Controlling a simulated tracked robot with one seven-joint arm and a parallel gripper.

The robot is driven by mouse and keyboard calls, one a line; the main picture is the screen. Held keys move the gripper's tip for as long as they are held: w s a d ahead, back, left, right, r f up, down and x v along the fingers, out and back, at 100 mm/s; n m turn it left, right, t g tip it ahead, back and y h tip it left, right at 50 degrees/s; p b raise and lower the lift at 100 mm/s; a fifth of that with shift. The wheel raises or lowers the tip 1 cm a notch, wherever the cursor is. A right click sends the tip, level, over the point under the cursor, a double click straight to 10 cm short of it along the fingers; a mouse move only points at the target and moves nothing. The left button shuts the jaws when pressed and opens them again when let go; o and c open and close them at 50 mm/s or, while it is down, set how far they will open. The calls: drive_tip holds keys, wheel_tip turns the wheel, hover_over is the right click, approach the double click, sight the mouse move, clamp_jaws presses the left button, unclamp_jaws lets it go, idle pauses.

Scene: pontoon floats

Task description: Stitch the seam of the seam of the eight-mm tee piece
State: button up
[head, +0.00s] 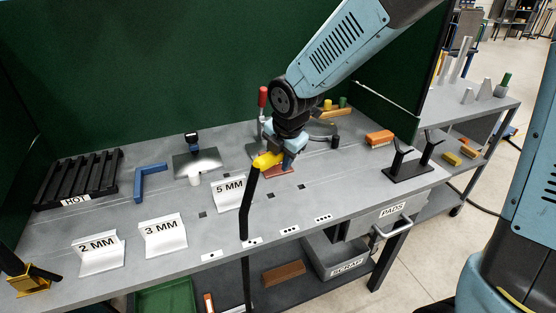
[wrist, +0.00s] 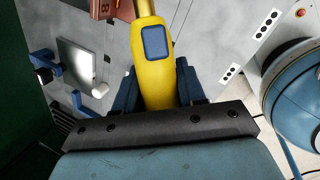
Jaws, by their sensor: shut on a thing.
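My gripper (head: 285,160) is shut on a yellow torch (head: 267,160) above the middle of the bench. In the wrist view the yellow torch (wrist: 158,60), with a blue button on its body, lies between the blue fingers of my gripper (wrist: 157,88). A black hose (head: 248,205) hangs from the torch past the bench's front edge. A reddish-brown piece marked 8 (wrist: 103,8) is at the top of the wrist view. A reddish-brown surface (head: 282,172) also shows below my gripper in the head view. The torch tip and any seam are hidden or cut off.
Cards marked 2 MM (head: 98,256), 3 MM (head: 163,239) and 5 MM (head: 229,194) stand on the bench. A HOT rack (head: 80,181), blue angle (head: 149,182) and silver plate (head: 208,164) are left. A black forked stand (head: 408,172) is right. A green screen (head: 150,75) closes the back.

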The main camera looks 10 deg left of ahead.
drive_tip(key=shift+t+y, duration=0.4)
drive_tip(key=shift+t, duration=0.3)
drive_tip(key=shift+s+d+x, duration=0.1)
drive_tip(key=shift+x, duration=1.15)
drive_tip(key=shift+s+d+x, duration=0.1)
drive_tip(key=shift+s+x, duration=0.05)
drive_tip(key=shift+x, duration=1.05)
drive_tip(key=shift+w+a+f, duration=0.1)
drive_tip(key=shift+w+f, duration=0.05)
drive_tip(key=shift+f, duration=0.75)
drive_tip(key=shift+w+a+f, duration=0.2)
drive_tip(key=shift+w+f, duration=0.1)
idle(0.4)
drive_tip(key=shift+s+d+r, duration=0.1)
drive_tip(key=shift+s+r, duration=0.05)
drive_tip(key=shift+r, duration=0.05)
idle(0.7)
drive_tip(key=shift+s+d+r, duration=0.35)
drive_tip(key=shift+s+r, duration=0.2)
drive_tip(key=shift+r, duration=0.1)
drive_tip(key=shift+s+d+r, duration=0.35)
drive_tip(key=shift+s+r, duration=0.2)
drive_tip(key=shift+r, duration=0.1)
drive_tip(key=shift+s+d+r, duration=0.3)
drive_tip(key=shift+s+r, duration=0.25)
drive_tip(key=shift+r, duration=0.05)
